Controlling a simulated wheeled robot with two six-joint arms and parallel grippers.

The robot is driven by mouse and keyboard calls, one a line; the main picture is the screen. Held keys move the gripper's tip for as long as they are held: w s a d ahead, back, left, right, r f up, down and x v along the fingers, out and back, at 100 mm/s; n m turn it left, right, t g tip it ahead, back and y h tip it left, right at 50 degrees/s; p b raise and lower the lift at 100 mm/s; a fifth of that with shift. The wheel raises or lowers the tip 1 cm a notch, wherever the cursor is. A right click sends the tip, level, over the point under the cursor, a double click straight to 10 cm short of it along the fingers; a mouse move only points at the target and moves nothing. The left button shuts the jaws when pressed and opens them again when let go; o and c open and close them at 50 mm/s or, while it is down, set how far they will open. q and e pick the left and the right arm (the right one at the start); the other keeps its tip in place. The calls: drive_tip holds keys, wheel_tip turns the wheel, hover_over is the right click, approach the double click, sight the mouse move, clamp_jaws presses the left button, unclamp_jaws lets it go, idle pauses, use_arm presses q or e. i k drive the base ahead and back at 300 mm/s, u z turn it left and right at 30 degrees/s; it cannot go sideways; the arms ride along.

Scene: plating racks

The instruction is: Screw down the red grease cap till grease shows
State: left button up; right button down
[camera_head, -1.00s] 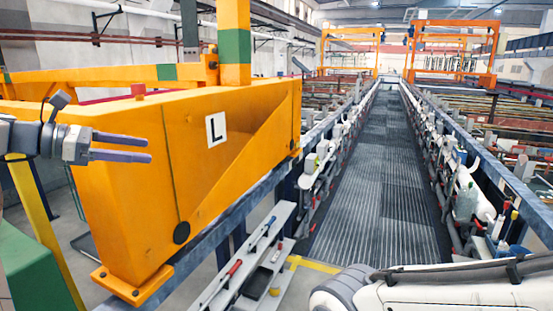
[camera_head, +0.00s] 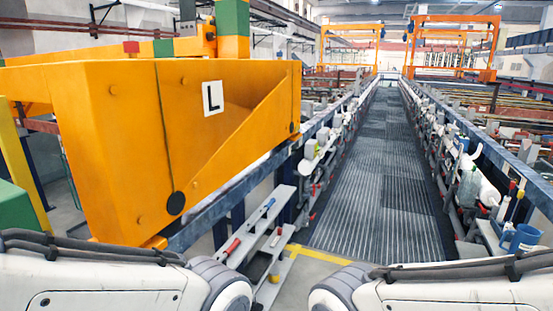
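A small red cap (camera_head: 131,47) stands upright on the top edge of the large orange carriage (camera_head: 110,130) at the left, which bears a white "L" label (camera_head: 212,98). It is small in the picture, and I cannot see any grease at it. Neither of my grippers is in view. Only parts of my own white arms show along the bottom edge, at the lower left and lower right, and both are well away from the cap.
A grey shelf (camera_head: 283,200) with red- and blue-handled tools stands below the carriage. A dark grated walkway (camera_head: 370,190) runs clear ahead between the rails. A blue mug (camera_head: 524,238) and several bottles stand at the right. A green block (camera_head: 18,210) is at the left edge.

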sight(130, 47)
drive_tip(key=k, duration=0.5)
drive_tip(key=z, duration=0.5)
drive_tip(key=i, duration=1.45)
drive_tip(key=u, duration=0.65)
drive_tip(key=i, duration=0.65)
drive_tip(key=u, duration=0.8)
